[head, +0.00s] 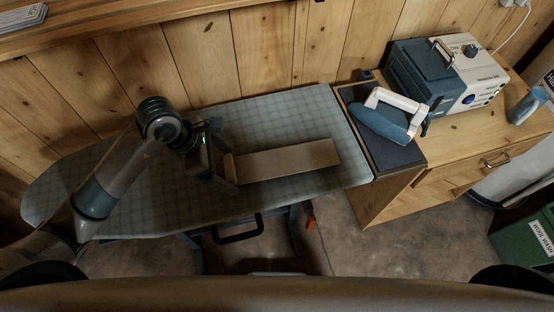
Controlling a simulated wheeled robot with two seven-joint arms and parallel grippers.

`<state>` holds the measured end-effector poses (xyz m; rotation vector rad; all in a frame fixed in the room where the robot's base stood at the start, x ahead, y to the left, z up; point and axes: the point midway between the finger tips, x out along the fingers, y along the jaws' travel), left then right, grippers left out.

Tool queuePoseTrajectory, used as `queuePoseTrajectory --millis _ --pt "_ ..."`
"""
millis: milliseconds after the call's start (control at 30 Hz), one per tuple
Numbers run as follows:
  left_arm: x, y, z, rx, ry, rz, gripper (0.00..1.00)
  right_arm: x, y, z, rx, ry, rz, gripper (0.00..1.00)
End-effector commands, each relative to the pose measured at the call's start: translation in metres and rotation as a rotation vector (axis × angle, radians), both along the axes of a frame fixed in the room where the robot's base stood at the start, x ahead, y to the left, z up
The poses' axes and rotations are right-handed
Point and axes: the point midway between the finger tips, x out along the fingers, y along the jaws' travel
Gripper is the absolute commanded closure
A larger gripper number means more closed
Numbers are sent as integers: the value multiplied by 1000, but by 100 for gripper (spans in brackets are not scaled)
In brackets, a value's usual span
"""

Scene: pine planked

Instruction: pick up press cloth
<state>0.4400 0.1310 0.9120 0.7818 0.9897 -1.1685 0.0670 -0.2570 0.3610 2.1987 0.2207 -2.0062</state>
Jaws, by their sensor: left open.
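A long, flat beige-brown strip (290,160), which looks like the folded press cloth, lies on the checked ironing board (270,115). My left gripper (226,166) is open at the strip's left end, low over the board. Its dark fingers partly hide that end, and I cannot tell whether they touch it. My right gripper is not in view.
A blue and white iron (384,117) rests on a dark pad (398,155) right of the board. Behind it, a blue and white steam unit (448,72) stands on a wooden cabinet (460,135). A plank wall (240,50) closes the back. A green bin (525,240) stands at the right.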

Motion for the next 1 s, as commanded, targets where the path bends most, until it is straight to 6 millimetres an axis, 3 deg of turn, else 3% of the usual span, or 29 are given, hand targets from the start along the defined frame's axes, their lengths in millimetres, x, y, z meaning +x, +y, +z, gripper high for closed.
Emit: queuePoseTrajectory --millis 67,233,267,667,1000 --pt "0 0 0 0 0 0 15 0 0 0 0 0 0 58" --pt "0 0 0 0 0 0 56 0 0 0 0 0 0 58" --pt "0 0 0 0 0 0 58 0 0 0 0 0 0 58" --pt "1 0 4 0 -3 -1 58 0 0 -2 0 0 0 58" --pt "2 0 35 -1 -6 -2 58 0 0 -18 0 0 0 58"
